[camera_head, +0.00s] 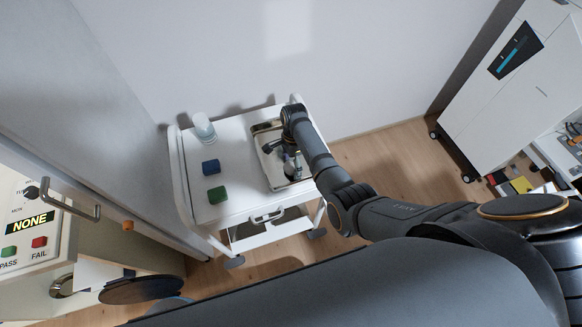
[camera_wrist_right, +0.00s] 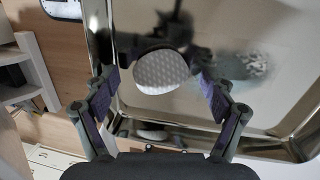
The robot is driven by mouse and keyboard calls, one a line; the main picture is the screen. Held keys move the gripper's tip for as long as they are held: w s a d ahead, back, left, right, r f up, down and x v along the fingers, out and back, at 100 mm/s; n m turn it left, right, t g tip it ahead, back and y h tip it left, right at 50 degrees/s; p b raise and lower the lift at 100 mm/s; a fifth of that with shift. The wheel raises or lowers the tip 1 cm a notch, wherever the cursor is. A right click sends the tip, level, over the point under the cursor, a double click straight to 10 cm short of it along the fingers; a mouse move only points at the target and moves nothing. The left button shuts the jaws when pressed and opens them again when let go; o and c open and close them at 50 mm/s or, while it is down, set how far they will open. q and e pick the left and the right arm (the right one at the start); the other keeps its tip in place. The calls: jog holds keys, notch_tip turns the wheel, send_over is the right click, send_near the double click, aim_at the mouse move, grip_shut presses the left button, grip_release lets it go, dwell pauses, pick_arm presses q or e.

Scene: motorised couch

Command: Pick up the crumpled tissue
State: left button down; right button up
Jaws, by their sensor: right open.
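A white, dimpled, rounded piece (camera_wrist_right: 162,73), which looks like the crumpled tissue, shows in the right wrist view over the shiny metal tray (camera_wrist_right: 285,15). It lies between the two fingers of my right gripper (camera_wrist_right: 155,85), with a gap on each side. In the head view my right gripper (camera_head: 284,153) is over the tray (camera_head: 268,172), pointing down, and is open. There the gripper and arm hide the tissue, and I cannot tell it apart. My left gripper is not in view.
The tray rests on the right part of a white trolley (camera_head: 235,203). A clear cup (camera_head: 203,127), a blue block (camera_head: 210,166) and a green block (camera_head: 217,194) stand left of it. A wall is behind. A panel reading NONE (camera_head: 32,222) is at left. A white cabinet (camera_head: 510,95) is at right.

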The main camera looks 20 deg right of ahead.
jog(key=c, duration=0.8)
jog(key=shift+c, duration=0.2)
jog(key=shift+r, duration=0.15)
